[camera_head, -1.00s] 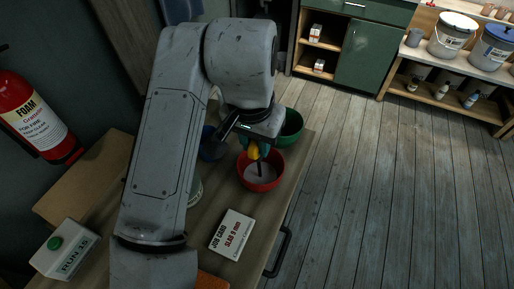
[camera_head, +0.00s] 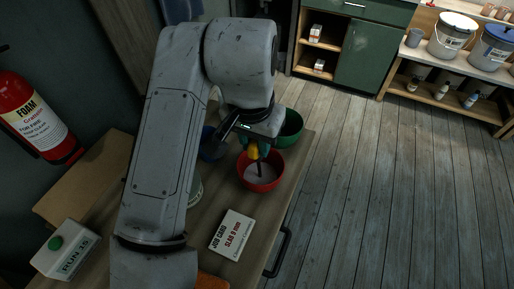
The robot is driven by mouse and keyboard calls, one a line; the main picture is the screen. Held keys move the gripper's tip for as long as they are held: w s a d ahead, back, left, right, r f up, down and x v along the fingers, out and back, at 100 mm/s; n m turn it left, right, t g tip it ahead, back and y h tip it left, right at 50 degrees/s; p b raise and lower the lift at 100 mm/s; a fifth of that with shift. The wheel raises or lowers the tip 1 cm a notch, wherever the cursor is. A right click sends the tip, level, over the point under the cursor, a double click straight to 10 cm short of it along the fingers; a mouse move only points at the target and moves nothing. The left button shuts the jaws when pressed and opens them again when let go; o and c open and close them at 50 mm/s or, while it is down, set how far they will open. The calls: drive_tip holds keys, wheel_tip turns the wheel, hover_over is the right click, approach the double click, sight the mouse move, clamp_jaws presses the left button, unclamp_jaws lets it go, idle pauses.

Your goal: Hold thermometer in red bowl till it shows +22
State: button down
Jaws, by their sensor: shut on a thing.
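The red bowl (camera_head: 273,185) stands on the bench near its right edge, with whitish content inside. My gripper (camera_head: 254,143) hangs over the bowl's back rim and is shut on the thermometer (camera_head: 254,154). Its yellow part shows just below the jaws, and a thin dark stem reaches down into the bowl. The stem tip seems to be in the whitish content, but its depth is unclear. I cannot read a temperature; any display is too small or hidden by the gripper.
A green bowl (camera_head: 293,127) stands behind the red one, and a blue bowl (camera_head: 210,150) is partly hidden by my arm. A job card (camera_head: 232,233) lies in front. A pale box (camera_head: 66,256) with a green button stands at left, its face reading something like "RUN 35".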

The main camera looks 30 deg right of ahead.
drive_tip(key=shift+r+p, duration=4.5)
drive_tip(key=shift+r, duration=0.85)
